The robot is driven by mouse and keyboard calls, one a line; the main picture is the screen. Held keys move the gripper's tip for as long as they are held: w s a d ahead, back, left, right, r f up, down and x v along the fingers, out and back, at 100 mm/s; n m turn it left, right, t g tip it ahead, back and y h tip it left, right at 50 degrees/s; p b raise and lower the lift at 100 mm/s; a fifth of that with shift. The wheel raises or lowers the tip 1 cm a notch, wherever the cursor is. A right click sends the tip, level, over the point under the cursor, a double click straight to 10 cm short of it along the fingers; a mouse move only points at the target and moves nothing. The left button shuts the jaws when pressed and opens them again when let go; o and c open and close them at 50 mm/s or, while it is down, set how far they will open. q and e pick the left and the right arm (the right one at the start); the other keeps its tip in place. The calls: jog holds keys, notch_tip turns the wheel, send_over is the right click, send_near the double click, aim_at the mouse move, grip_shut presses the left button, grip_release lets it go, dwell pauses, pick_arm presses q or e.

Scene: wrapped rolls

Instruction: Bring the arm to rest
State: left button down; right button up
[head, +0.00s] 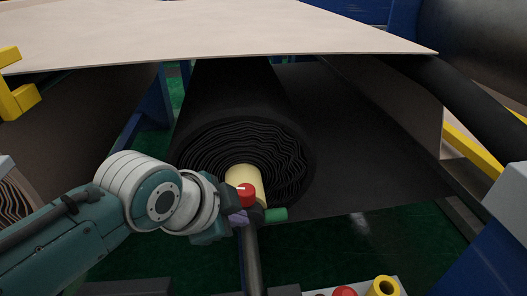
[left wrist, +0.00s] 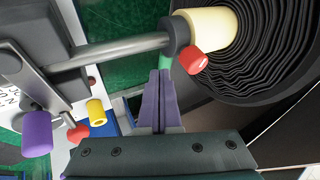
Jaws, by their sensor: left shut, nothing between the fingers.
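My left arm comes in from the left in the head view, and its gripper (head: 238,217) is beside the end of a large black wound roll (head: 215,155). The gripper's purple fingers (left wrist: 160,80) are shut with nothing between them. In the left wrist view their tips are close to a green knob (left wrist: 166,62); I cannot tell if they touch it. The green knob (head: 275,214) and a red knob (head: 246,195) sit at the end of a grey rod (head: 252,262), in front of the roll's pale yellow core (head: 238,178). My right gripper is not in view.
A wide beige sheet (head: 210,30) spans above the roll. A panel with red (head: 345,292) and yellow (head: 383,286) knobs is at the bottom. A purple knob (left wrist: 37,133) also shows in the left wrist view. Blue frames and yellow bars stand at the sides.

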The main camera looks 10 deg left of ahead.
pick_arm(q)
jog(key=s+a+r+n+g+y, duration=0.1)
jog(key=s+a+r+n, duration=0.25)
jog(key=s, duration=0.45)
jog(key=s+a+r+n+g+y+p, duration=0.1)
jog(key=s+a+r+n, duration=0.25)
jog(key=s, duration=0.55)
jog(key=s+a+r+n+g+y, duration=0.1)
jog(key=s+a+r+n, duration=0.1)
jog(key=s+n, duration=0.45)
notch_tip(320, 180, up, 37)
jog(key=s+m+p, duration=0.1)
jog(key=m+p, duration=0.1)
jog(key=p, duration=3.5)
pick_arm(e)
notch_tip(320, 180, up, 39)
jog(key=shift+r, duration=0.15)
pick_arm(q)
jog(key=shift+s, duration=0.1)
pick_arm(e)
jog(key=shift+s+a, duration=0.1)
